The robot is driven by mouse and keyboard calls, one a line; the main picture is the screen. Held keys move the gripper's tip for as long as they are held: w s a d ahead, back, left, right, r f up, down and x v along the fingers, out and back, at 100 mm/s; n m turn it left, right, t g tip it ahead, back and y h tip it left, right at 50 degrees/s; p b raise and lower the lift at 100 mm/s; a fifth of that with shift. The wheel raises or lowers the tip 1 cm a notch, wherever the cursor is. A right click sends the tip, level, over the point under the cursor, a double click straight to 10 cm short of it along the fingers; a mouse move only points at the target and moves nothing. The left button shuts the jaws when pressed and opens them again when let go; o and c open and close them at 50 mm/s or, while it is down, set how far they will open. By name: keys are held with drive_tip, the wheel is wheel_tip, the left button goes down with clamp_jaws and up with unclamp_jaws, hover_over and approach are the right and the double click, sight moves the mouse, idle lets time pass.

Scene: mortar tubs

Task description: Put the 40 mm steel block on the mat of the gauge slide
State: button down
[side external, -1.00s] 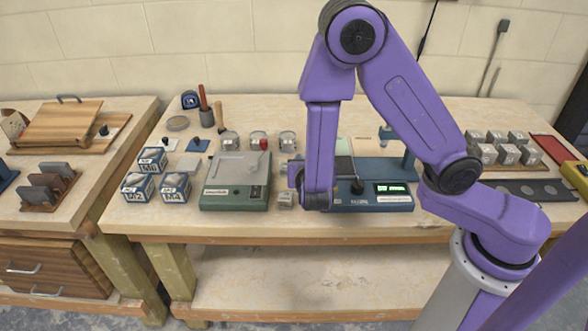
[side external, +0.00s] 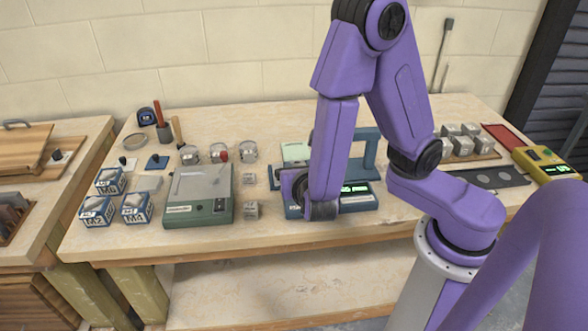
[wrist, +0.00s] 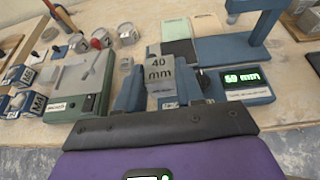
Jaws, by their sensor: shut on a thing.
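The 40 mm steel block (wrist: 159,75) is a grey cube marked "40 mm", held between the blue fingers of my gripper (wrist: 160,92) in the wrist view. In the side external view my arm hides the block; one blue finger (side external: 273,178) shows. The gauge slide (side external: 362,198) is a blue device with a lit green display, which reads about 50 mm in the wrist view (wrist: 248,82). It lies just right of and beyond the block. A pale green panel (wrist: 176,28) and a cream panel (wrist: 207,25) lie behind; I cannot tell which surface is the mat.
A green-based scale (side external: 198,211) stands left of my gripper, with small steel blocks (side external: 251,210) (side external: 248,178) beside it. Several grey cubes (side external: 460,145) sit at right. A blue upright (wrist: 262,22) rises behind the display.

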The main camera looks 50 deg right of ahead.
drive_tip(key=shift+s+d+r, duration=1.25)
drive_tip(key=shift+s+d, duration=1)
drive_tip(key=shift+d, duration=3.15)
drive_tip(key=w+d+f, duration=0.1)
drive_tip(key=w+f, duration=0.2)
drive_tip(key=w, duration=0.1)
drive_tip(key=w+f, duration=0.3)
drive_tip(key=w, duration=0.2)
drive_tip(key=w+d+f, duration=0.1)
drive_tip(key=w+f, duration=0.3)
drive_tip(key=shift+w+d, duration=0.25)
drive_tip(key=shift+d, duration=0.05)
drive_tip(key=shift+f, duration=1.5)
drive_tip(key=shift+f, duration=0.1)
drive_tip(key=c, duration=0.7)
unclamp_jaws()
